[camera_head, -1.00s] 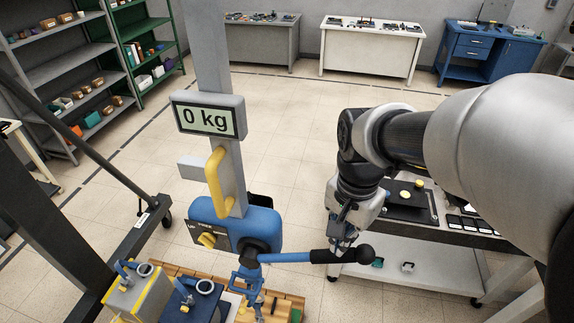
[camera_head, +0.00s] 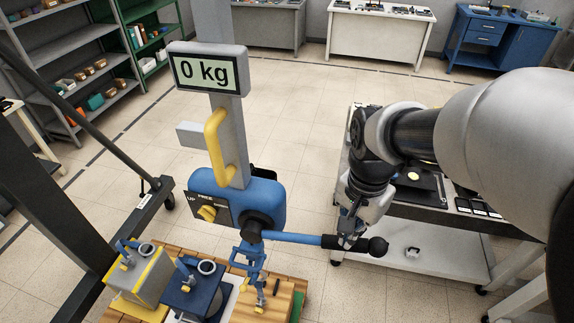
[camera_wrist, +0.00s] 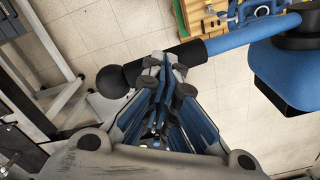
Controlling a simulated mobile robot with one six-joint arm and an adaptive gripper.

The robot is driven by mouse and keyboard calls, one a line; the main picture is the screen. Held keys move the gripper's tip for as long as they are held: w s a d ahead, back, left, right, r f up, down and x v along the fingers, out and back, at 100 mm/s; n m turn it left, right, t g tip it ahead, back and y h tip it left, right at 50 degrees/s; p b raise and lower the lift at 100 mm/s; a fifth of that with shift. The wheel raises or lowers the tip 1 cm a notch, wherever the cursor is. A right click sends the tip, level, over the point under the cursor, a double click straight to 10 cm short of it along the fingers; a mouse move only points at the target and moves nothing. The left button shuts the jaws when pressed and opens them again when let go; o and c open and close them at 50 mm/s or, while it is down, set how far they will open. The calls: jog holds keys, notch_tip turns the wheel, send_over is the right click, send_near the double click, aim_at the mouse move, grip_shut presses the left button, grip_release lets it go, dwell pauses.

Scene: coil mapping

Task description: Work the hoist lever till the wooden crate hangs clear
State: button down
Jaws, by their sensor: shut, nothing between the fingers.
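The blue hoist lever (camera_head: 292,238) sticks out to the right from the blue hoist body (camera_head: 262,200). It slopes slightly down to a black grip and ball end (camera_head: 378,247). My gripper (camera_head: 347,240) is shut at the black grip, with nothing held between its fingers. In the wrist view its fingertips (camera_wrist: 166,62) overlap the grip beside the black ball (camera_wrist: 113,81); whether they touch it I cannot tell. The wooden crate (camera_head: 245,314) appears below the hoist, partly hidden by the blue hook and chain parts (camera_head: 252,262). The display (camera_head: 208,72) reads 0 kg.
A grey block (camera_head: 140,280) and a dark blue block (camera_head: 188,298) stand left of the crate on wooden slats. A yellow handle (camera_head: 215,145) is on the hoist post. A white cart (camera_head: 420,258) stands behind my gripper. Open floor lies beyond.

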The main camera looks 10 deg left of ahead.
jog(key=f+b, duration=0.2)
jog(key=f, duration=0.1)
jog(key=f+b, duration=0.1)
jog(key=shift+d+f, duration=0.4)
jog(key=shift+r, duration=0.15)
notch_tip(320, 180, down, 5)
jog(key=b, duration=0.3)
jog(key=shift+r+b, duration=0.1)
jog(key=shift+b, duration=0.2)
